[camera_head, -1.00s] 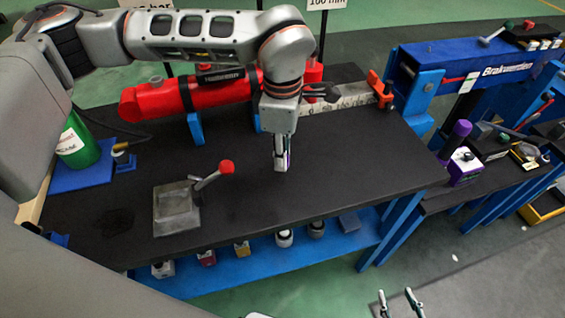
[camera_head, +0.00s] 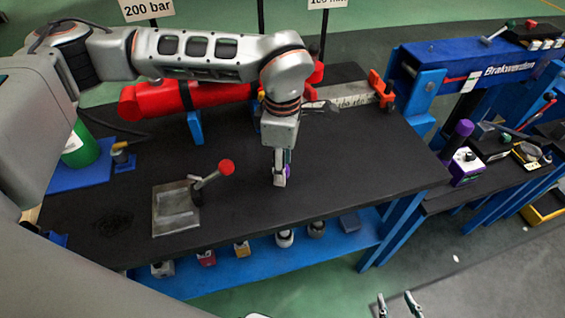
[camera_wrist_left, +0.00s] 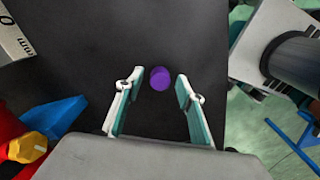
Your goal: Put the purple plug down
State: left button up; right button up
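The purple plug (camera_wrist_left: 160,78) shows as a round purple top between the fingertips of my left gripper (camera_wrist_left: 158,92) in the left wrist view, with dark gaps on both sides. The left gripper is open. In the head view, the plug (camera_head: 288,171) is a small purple patch partly hidden behind the left gripper (camera_head: 279,183), which points down low over the black table top (camera_head: 340,150). I cannot tell whether the plug's bottom touches the table. My right gripper (camera_head: 398,304) is at the bottom edge of the head view, its fingers apart and empty.
A grey metal block (camera_head: 176,211) with a red-knobbed lever (camera_head: 226,167) stands left of the left gripper. A red cylinder (camera_head: 160,101) and a steel ruler (camera_head: 350,96) lie behind. A second bench with a purple-handled device (camera_head: 466,165) stands right. The table's right part is clear.

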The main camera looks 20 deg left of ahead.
pick_arm(q)
notch_tip(320, 180, up, 12)
jog(key=p, duration=0.1)
jog(key=shift+r, duration=0.2)
dwell(0.7)
